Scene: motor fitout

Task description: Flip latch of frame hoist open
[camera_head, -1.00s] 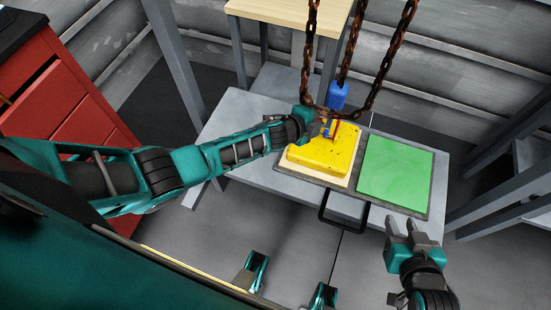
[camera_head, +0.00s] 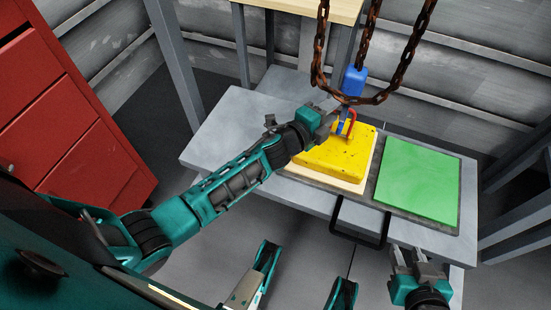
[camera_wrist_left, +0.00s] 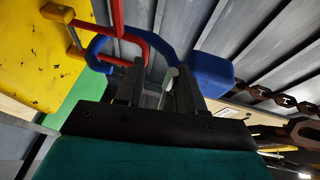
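The hoist's blue block (camera_head: 354,81) hangs on the rusty chain, with a blue hook (camera_head: 343,122) below it. A red loop (camera_head: 352,122) meets the hook above the yellow block (camera_head: 336,152). My left gripper (camera_head: 325,120) is at the hook's left side. In the left wrist view, its fingers (camera_wrist_left: 160,75) are apart, with the hook (camera_wrist_left: 98,48) and red loop (camera_wrist_left: 140,40) just beyond them. A small grey-green piece (camera_wrist_left: 168,80), perhaps the latch, shows in the gap; contact cannot be told. My right gripper (camera_head: 415,260) is open and empty at lower right.
The yellow block lies on a pale board on the grey table (camera_head: 235,115). A green panel (camera_head: 418,184) is to its right. Rusty chains (camera_head: 400,60) hang over the table. A red cabinet (camera_head: 60,120) stands at left, and a wooden-topped table (camera_head: 310,8) stands behind.

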